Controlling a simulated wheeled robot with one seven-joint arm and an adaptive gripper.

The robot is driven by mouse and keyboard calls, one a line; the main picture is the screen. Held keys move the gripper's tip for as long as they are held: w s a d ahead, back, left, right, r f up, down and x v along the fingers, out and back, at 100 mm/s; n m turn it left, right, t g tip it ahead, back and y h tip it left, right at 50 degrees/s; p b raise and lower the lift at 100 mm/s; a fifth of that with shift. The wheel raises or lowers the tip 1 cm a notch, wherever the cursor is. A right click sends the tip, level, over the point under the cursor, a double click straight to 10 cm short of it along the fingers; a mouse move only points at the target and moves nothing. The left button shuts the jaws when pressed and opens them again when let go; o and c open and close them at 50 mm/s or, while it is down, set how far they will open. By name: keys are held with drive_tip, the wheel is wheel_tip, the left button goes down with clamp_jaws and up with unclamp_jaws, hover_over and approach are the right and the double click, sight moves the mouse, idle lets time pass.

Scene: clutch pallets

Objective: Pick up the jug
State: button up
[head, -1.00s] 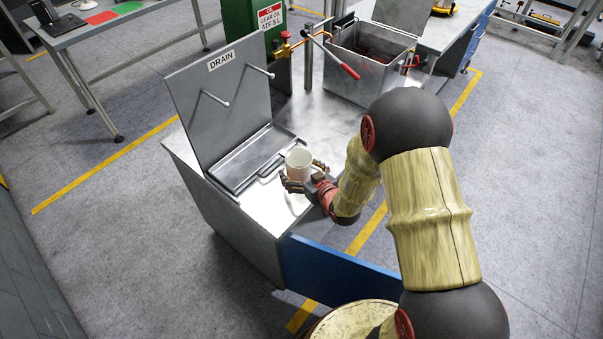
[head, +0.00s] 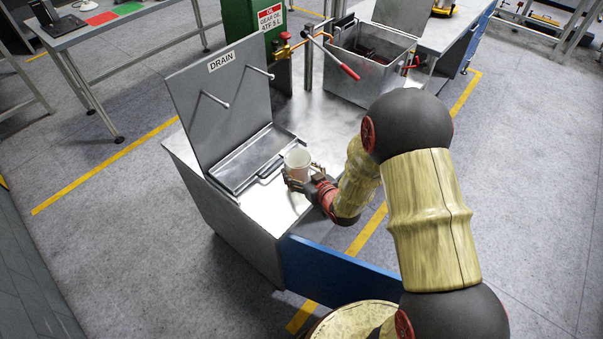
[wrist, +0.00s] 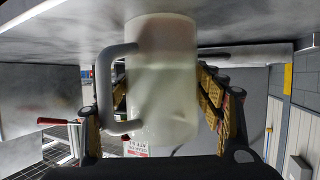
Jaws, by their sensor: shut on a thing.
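The jug (head: 297,160) is a small white cup-like vessel, upright at the near edge of the drain tray on the metal bench. My gripper (head: 302,177) reaches it from the lower right, with its fingers around the jug's sides, shut on it. In the wrist view the jug (wrist: 165,80) appears upside down between the two fingers, with its grey handle (wrist: 105,88) on the left. The handle partly covers the left finger. I cannot tell whether the jug's base is clear of the bench.
The drain tray (head: 233,181) with its raised DRAIN panel (head: 215,100) stands just left of the jug. A metal bin (head: 362,75), a red-handled lever (head: 347,70) and a green oil cabinet (head: 241,22) stand behind. Bare bench top (head: 317,118) lies between.

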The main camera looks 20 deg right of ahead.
idle(0.3)
drive_tip(key=shift+r, duration=0.35)
drive_tip(key=c, duration=0.5)
drive_tip(key=shift+r+p, duration=0.35)
drive_tip(key=shift+r, duration=0.2)
drive_tip(key=s+d+r+p, duration=0.5)
drive_tip(key=s+r, duration=0.6)
drive_tip(key=s, duration=0.2)
drive_tip(key=shift+p, duration=0.4)
drive_tip(key=shift+r, duration=0.1)
